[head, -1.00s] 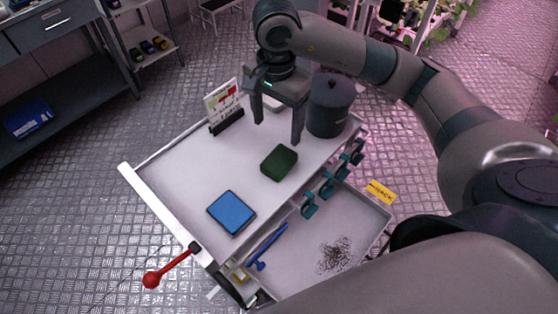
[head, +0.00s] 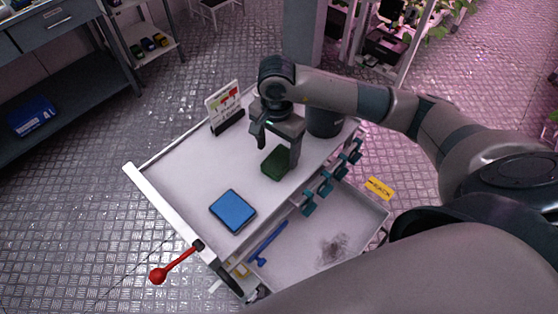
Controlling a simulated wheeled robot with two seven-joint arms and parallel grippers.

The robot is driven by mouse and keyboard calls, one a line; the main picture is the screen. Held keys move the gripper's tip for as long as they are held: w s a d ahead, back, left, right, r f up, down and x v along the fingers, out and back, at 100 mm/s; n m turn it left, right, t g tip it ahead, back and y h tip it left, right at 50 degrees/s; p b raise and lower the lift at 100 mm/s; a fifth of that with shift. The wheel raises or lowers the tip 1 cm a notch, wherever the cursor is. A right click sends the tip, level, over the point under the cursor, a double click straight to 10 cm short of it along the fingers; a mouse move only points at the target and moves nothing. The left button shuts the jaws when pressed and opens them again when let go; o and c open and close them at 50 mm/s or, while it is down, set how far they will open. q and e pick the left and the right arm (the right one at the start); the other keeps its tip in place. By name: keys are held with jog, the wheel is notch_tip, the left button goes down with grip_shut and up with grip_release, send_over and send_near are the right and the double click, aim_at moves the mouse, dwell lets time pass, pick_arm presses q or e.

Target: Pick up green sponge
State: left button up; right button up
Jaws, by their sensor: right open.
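The green sponge (head: 276,164) lies on the white top of the cart (head: 180,165), right of its middle. My right gripper (head: 277,155) is open and points down over the sponge. One finger stands at the sponge's right side and overlaps it in view; the other is up and left of it. I cannot tell whether the fingertips reach down to the sponge's height. My left gripper is not in view.
A dark pot (head: 324,121) stands just behind my right gripper, partly hidden. A small sign (head: 224,105) stands at the far left edge. A lower tray (head: 300,255) holds a blue tool (head: 268,243).

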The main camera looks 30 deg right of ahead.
aim_at(278, 160)
jog(key=shift+d+f+p, duration=0.1)
jog(key=shift+f+p, duration=0.6)
jog(key=shift+p, duration=0.1)
notch_tip(278, 160, down, 3)
jog(key=shift+w+d+p, duration=0.1)
jog(key=shift+p, duration=0.6)
jog(key=shift+f, duration=0.4)
jog(key=c, duration=1.1)
